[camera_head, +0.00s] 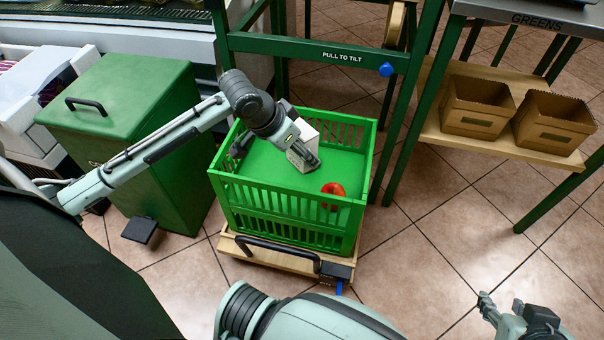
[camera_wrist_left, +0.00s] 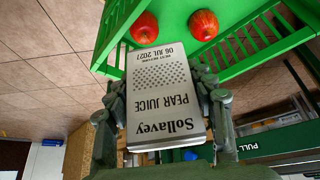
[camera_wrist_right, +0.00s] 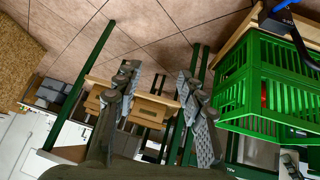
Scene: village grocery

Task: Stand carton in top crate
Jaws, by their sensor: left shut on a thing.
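My left gripper (camera_head: 275,152) is shut on a white and grey pear juice carton (camera_head: 306,131) over the back part of the green crate (camera_head: 290,240). In the left wrist view the carton (camera_wrist_left: 165,95) lies between the two fingers (camera_wrist_left: 164,100), its printed face toward the camera and its text upside down. I cannot tell whether the carton touches the crate floor. A red apple (camera_head: 333,190) is in the crate's front right; two apples (camera_wrist_left: 144,27) show in the left wrist view. My right gripper (camera_head: 512,312) is open and empty, low at the right, away from the crate.
The crate stands on a wooden dolly (camera_head: 275,256) with a black handle. A green pedal bin (camera_head: 130,120) stands left of it. A green frame marked PULL TO TILT (camera_head: 340,56) rises behind. Brown boxes (camera_head: 477,107) sit on a shelf at right. Floor at front right is clear.

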